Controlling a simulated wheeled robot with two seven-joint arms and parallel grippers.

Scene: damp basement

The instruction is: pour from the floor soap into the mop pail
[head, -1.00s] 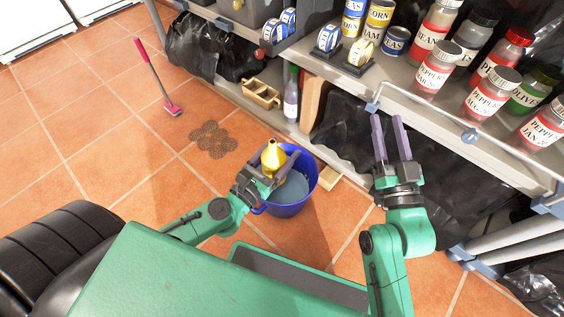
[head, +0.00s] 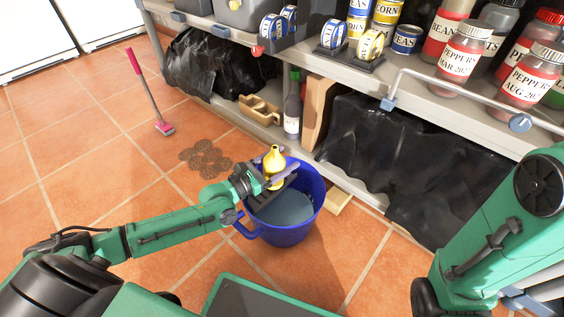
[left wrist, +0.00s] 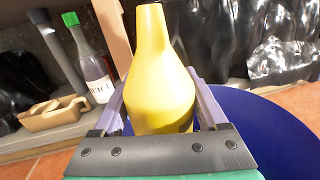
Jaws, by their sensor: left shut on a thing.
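The floor soap is a yellow bottle (head: 274,163) with a narrow neck, upright or nearly so. My left gripper (head: 277,178) is shut on it and holds it over the left part of the blue mop pail (head: 312,205). In the left wrist view the yellow bottle (left wrist: 160,85) stands between the two fingers, with the blue pail (left wrist: 275,125) behind and to the right. Grey-blue liquid shows inside the pail. The bottle's lower part is partly hidden by the gripper. My right arm shows at the right edge of the head view, but its gripper is out of frame.
A shelf (head: 400,88) with cans and jars runs along the back. A dark bottle (head: 292,105) and a wooden tray (head: 260,110) stand on its lower board. Floor at left is open.

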